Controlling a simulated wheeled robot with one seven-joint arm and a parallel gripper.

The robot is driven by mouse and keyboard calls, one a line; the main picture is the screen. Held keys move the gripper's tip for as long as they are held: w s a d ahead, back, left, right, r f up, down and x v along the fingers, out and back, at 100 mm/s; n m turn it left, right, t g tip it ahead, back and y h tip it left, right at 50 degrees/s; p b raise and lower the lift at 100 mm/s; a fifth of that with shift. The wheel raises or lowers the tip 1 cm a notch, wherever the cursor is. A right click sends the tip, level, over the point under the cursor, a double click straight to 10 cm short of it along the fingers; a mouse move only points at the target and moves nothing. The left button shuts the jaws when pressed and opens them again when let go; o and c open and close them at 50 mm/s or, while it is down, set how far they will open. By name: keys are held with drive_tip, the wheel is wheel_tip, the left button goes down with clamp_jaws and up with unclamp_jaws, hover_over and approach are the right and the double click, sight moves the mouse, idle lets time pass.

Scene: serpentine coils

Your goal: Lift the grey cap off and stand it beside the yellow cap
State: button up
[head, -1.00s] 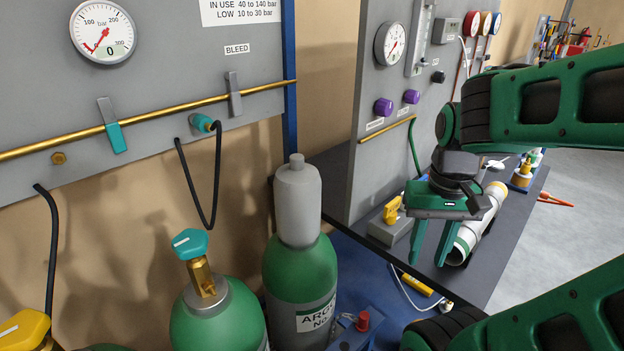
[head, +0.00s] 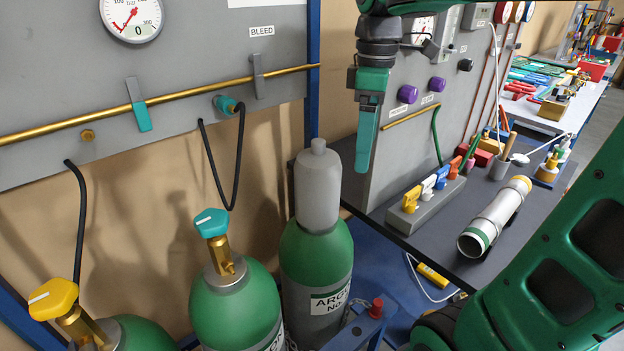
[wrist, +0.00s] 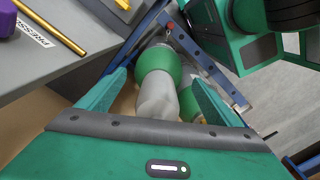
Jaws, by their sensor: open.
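The grey cap (head: 318,187) has a small knob on top and sits upright on the green argon cylinder (head: 316,262). My gripper (head: 366,165) is open and empty, higher than the cap and to its right in the head view. One finger hides the other there. In the wrist view my gripper (wrist: 160,78) has its fingers spread, and the grey cap (wrist: 157,98) shows between them, apart from both. I cannot make out a separate yellow cap; a yellow valve knob (head: 54,298) tops the cylinder at the left.
A teal-knobbed valve (head: 218,250) stands close left of the cap. A gauge panel (head: 180,75) with a brass rail and black hoses is behind. At right, a dark bench (head: 420,228) holds a white tube (head: 495,217) and a block with coloured levers (head: 425,205).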

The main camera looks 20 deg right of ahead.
sight(319, 159)
drive_tip(key=w+a+r+n, duration=0.1)
drive_tip(key=a+n, duration=0.1)
drive_tip(key=w+a+r+n, duration=0.2)
drive_tip(key=a+n, duration=0.1)
drive_tip(key=w+a+r+n, duration=0.1)
drive_tip(key=w+a+n, duration=0.1)
drive_tip(key=shift+w+a+r, duration=0.1)
drive_tip(key=shift+a+r, duration=0.05)
drive_tip(key=shift+r, duration=0.25)
drive_tip(key=shift+w+a+f+n, duration=0.1)
drive_tip(key=shift+a+n, duration=0.05)
drive_tip(key=shift+n, duration=0.25)
drive_tip(key=shift+f, duration=5.15)
drive_tip(key=c, duration=1)
drive_tip(key=shift+r, duration=0.15)
